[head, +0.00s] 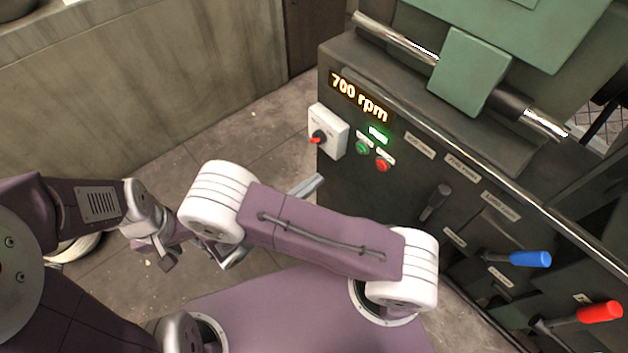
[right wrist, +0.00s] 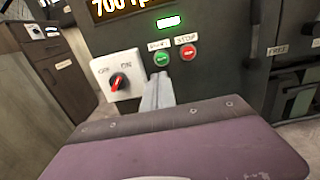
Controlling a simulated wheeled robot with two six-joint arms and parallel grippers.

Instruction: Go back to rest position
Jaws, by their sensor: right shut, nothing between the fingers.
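My right gripper (head: 308,187) shows in the head view as a grey finger tip past my purple forearm, in front of the machine's panel and apart from it. In the right wrist view the right gripper (right wrist: 158,90) is shut and empty, its tip below the green start button (right wrist: 160,59) and red stop button (right wrist: 187,52). My left gripper (head: 165,258) hangs low at the left in the head view, over the floor. My right arm partly covers that area, and its jaw opening is unclear.
The dark machine carries a white rotary switch (head: 328,131) with a red-tipped knob, a lit 700 rpm display (head: 360,97), a blue-handled lever (head: 530,259) and a red-handled lever (head: 600,312). A green block (head: 470,70) sits on its rail. Floor (head: 250,135) is clear left of the machine.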

